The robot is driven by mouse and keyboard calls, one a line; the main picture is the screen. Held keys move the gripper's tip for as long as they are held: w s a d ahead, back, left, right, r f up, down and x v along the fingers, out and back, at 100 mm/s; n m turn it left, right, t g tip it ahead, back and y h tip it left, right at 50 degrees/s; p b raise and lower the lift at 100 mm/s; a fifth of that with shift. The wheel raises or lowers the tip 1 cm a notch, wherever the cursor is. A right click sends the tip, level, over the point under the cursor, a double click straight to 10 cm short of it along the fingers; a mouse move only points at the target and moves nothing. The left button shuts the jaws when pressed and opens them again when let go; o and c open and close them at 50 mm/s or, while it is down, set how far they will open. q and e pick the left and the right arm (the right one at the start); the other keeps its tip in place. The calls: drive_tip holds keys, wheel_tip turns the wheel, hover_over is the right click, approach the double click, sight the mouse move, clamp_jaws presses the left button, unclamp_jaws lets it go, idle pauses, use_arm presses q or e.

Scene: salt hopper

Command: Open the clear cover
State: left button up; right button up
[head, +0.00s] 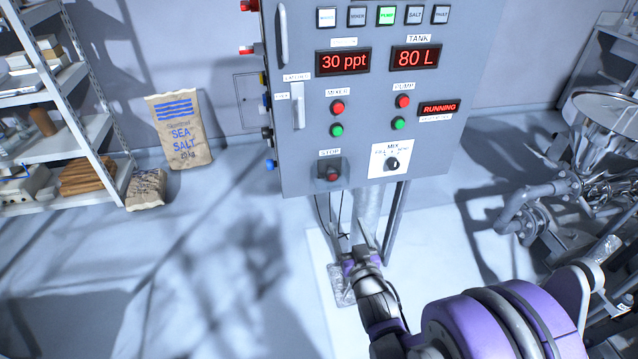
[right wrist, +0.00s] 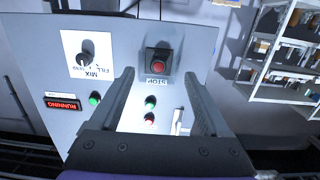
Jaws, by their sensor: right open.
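The clear cover (head: 342,165) shows as a faint see-through box around the red stop button (head: 332,177), low on the grey control panel, under the STOP label. It appears closed, though its edges are hard to make out. In the right wrist view the panel is upside down, and the stop button (right wrist: 157,66) sits in a dark square surround. My right gripper (head: 357,240) is open and empty, below the panel and apart from the cover. In the right wrist view its two fingers (right wrist: 157,82) stand either side of the stop button's line. My left gripper is not in view.
The mix knob (head: 392,163) is right of the cover, with red and green mixer and pump buttons above. A vertical handle (head: 298,106) sticks out at the upper left. Legs and pipes stand below the panel. A sea salt sack (head: 180,130) leans at the left wall by shelves.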

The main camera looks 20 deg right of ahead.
sight(335, 191)
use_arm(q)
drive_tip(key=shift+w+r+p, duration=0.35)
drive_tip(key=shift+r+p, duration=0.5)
use_arm(e)
drive_tip(key=shift+t, duration=0.4)
drive_tip(key=x, duration=1.1)
drive_tip(key=shift+w+d+r, duration=0.2)
drive_tip(key=shift+w, duration=0.1)
clamp_jaws()
